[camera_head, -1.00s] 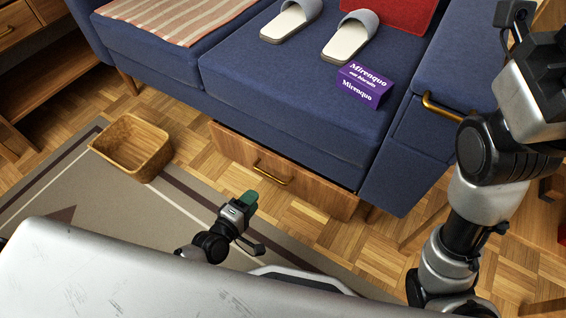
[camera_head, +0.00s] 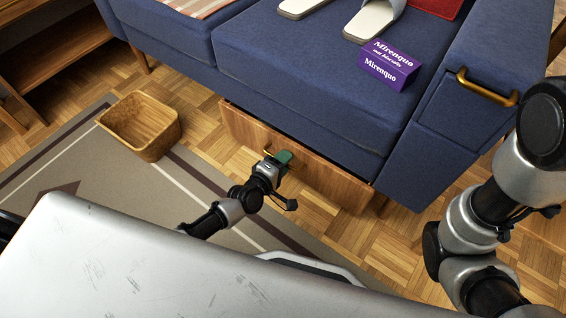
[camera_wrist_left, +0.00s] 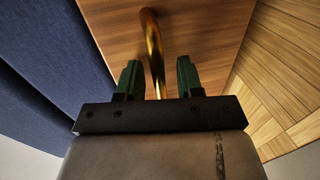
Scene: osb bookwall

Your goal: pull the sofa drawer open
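The sofa drawer (camera_head: 322,178) has a wooden front under the blue sofa (camera_head: 300,75). Its brass handle (camera_head: 268,146) is partly hidden by my left gripper (camera_head: 282,158) in the head view. In the left wrist view the handle (camera_wrist_left: 152,45) passes between the two green fingers of my left gripper (camera_wrist_left: 160,75). The fingers are apart, with a gap on each side of the handle. The drawer front (camera_wrist_left: 205,30) fills the view behind them. My right arm stands at the right of the head view; its gripper is out of frame.
A wooden basket (camera_head: 142,124) stands on the rug (camera_head: 70,165) left of the drawer. A purple box (camera_head: 388,68), slippers (camera_head: 372,18) and a red item (camera_head: 440,6) lie on the seat. Another brass handle (camera_head: 487,88) is on the sofa arm.

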